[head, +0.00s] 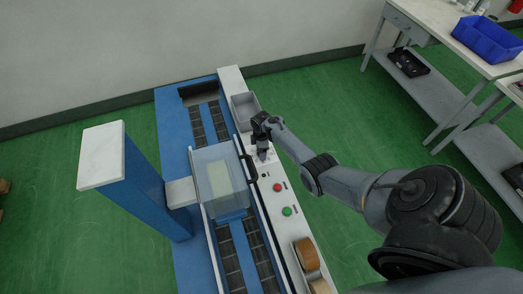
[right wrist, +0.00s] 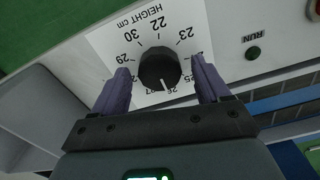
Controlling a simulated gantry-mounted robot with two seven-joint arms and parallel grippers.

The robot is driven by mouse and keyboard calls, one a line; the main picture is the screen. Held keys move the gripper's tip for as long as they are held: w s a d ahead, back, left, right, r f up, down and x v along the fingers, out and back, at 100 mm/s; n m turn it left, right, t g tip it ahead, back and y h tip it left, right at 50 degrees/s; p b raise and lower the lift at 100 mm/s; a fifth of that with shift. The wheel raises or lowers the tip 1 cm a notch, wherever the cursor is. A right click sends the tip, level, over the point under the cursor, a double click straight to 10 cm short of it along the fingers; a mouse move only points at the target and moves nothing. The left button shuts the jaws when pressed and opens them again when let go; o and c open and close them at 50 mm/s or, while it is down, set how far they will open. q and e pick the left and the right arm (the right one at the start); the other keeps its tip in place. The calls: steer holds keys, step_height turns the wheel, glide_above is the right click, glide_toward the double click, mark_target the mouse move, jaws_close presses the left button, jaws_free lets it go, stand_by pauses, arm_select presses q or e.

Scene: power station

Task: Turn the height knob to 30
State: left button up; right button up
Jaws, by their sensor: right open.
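The height knob (right wrist: 160,68) is a round black dial on a white scale plate (right wrist: 107,45) marked "HEIGHT cm". The plate's visible numbers include 22, 23, 25, 26, 27, 29 and 30. The knob's white pointer mark lies near 26, on the side facing my gripper. My right gripper (right wrist: 159,66) is open, with one purple finger on each side of the knob; small gaps seem to show, but I cannot tell about contact. In the head view my right gripper (head: 262,154) is low over the machine's white panel and hides the knob. My left gripper is out of view.
The panel also has a red button (head: 277,187) and a green button (head: 287,211). A clear cover (head: 220,180) stands close left of my gripper. A grey bin (head: 245,107) is behind, tape rolls (head: 306,252) in front.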

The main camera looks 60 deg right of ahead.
steer(key=c, duration=1)
steer(key=shift+c, duration=0.2)
